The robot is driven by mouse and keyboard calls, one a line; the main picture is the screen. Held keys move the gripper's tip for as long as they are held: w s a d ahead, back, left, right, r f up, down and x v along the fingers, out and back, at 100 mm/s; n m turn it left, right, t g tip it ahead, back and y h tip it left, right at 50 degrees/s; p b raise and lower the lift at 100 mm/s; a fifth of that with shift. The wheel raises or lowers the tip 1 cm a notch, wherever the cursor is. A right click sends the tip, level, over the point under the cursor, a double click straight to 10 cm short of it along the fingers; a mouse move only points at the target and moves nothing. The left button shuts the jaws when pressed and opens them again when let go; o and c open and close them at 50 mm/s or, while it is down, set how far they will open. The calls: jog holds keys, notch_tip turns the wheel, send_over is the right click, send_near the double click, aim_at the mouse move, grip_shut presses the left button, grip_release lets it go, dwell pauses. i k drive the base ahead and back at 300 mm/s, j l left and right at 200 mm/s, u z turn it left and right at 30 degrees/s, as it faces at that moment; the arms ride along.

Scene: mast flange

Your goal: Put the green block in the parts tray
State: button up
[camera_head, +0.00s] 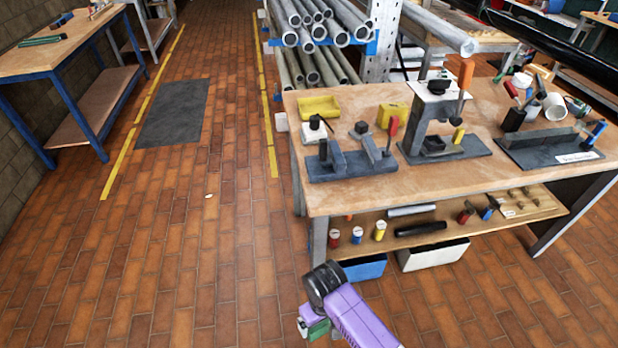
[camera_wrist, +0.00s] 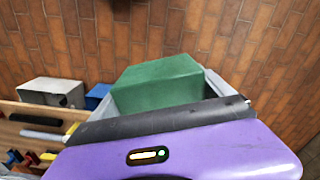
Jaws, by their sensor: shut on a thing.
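The green block (camera_head: 317,330) is at the end of my purple arm, low over the floor in front of the workbench. In the wrist view the green block (camera_wrist: 155,84) fills the middle, beside a grey finger. My gripper (camera_head: 312,325) is shut on it; the arm hides part of the grip. No tray is labelled.
The workbench (camera_head: 335,200) carries dark fixtures, a press-like stand (camera_head: 433,120) and cups. Its lower shelf (camera_head: 450,228) holds small coloured cylinders and tools. A blue bin (camera_head: 362,268) and a grey bin (camera_head: 433,256) are underneath. Pipes (camera_head: 318,35) are racked behind.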

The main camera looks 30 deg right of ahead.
aim_at(318, 110)
jog(key=i+j+u, duration=0.1)
jog(key=i+u, duration=0.45)
jog(key=i, duration=4)
jog(key=i+j+z, duration=0.15)
jog(key=i+z, duration=0.3)
jog(key=i+j+z, duration=0.3)
jog(key=i+z, duration=0.15)
jog(key=z, duration=1.75)
